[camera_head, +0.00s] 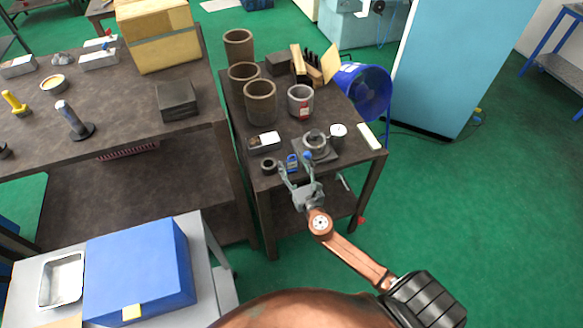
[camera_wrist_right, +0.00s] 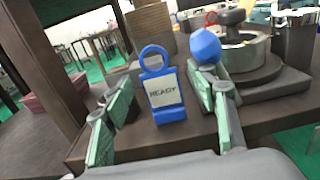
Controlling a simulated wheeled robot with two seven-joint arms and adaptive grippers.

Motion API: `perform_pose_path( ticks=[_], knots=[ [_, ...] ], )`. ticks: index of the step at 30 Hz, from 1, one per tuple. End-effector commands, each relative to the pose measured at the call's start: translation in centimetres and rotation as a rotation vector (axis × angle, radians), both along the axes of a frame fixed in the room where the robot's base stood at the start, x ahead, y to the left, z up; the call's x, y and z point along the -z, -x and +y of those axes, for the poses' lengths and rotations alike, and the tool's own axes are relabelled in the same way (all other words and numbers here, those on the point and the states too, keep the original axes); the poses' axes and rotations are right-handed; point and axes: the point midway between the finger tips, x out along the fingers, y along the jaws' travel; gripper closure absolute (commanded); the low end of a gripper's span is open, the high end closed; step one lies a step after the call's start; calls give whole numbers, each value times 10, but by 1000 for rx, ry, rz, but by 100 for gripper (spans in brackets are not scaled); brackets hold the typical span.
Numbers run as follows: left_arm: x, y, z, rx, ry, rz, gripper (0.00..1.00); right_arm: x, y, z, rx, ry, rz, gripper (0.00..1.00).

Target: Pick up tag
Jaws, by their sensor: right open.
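The tag (camera_wrist_right: 162,88) is blue with a ring on top and a pale label reading READY. It stands upright at the front of the small dark table, and it also shows in the head view (camera_head: 292,163). My right gripper (camera_wrist_right: 160,115) is open, with one green finger to the left of the tag and one to its right. Both fingers look apart from the tag. The indexing chuck (camera_head: 314,146), with a blue knob (camera_wrist_right: 206,46), stands just right of and behind the tag. My left gripper is not in view.
A dark ring (camera_head: 268,165) and a small tray (camera_head: 264,142) lie left of the tag. Brown cylinders (camera_head: 260,101) and a grey cup (camera_head: 300,100) stand behind. A white mug (camera_head: 338,131) is right of the chuck. The table's front edge (camera_wrist_right: 130,148) runs below the gripper.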

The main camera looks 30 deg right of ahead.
Motion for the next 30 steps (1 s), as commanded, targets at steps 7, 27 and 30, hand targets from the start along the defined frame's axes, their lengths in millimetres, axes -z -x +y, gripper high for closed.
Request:
perform_pose_path(
  ticks=[7, 27, 30],
  knots=[
    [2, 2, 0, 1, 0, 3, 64, 1, -18, -4, 0, -1, 2, 47],
    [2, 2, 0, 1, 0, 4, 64, 1, -17, -3, 0, -2, 1, 82],
    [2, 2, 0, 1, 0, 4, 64, 1, -17, -3, 0, -2, 1, 88]
  ],
)
